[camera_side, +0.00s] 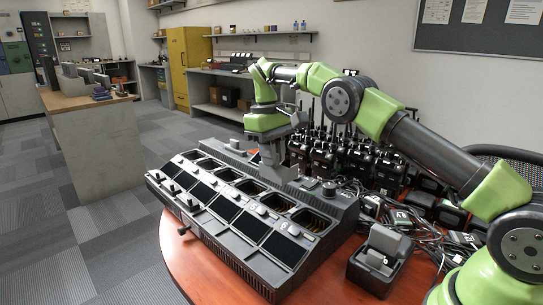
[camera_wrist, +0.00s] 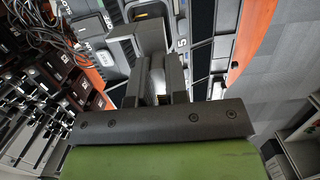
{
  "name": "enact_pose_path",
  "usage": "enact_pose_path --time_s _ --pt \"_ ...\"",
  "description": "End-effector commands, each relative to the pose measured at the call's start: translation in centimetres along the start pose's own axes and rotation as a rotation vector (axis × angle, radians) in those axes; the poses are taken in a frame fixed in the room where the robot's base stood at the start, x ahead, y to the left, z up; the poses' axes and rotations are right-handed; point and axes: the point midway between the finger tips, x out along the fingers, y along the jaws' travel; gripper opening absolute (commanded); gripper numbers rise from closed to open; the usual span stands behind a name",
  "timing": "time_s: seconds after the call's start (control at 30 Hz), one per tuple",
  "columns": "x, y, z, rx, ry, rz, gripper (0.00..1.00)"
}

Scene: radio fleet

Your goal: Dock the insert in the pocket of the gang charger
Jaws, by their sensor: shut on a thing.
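The gang charger (camera_side: 322,198) is a long dark grey unit with two rows of pockets, lying across the red-brown table. My gripper (camera_side: 276,158) is over its far row, pointing down. It is shut on the insert (camera_side: 283,173), a plain grey piece that hangs low at the far row; whether it touches the charger or sits in a pocket I cannot tell. In the wrist view, the fingers of my gripper (camera_wrist: 160,72) close on the grey insert (camera_wrist: 126,46), with part of the charger (camera_wrist: 200,22) beyond. The fingers hide the insert's lower end.
A small single charger (camera_side: 378,268) with a grey piece in it stands at the front right of the table (camera_side: 172,250). Several handheld radios (camera_side: 372,160) stand behind the charger. Tangled cables (camera_side: 400,222) lie to its right. The table's left edge is close to the charger.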

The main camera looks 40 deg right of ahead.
Motion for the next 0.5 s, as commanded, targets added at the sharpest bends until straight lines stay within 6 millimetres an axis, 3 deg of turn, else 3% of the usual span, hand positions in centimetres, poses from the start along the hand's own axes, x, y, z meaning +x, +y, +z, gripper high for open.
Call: enact_pose_path --time_s 0.17,0.5 --pt "0.3 0.0 0.0 -0.003 -0.001 -0.001 0.00" --pt "3.5 0.0 -0.4 0.000 -0.002 -0.001 0.00"
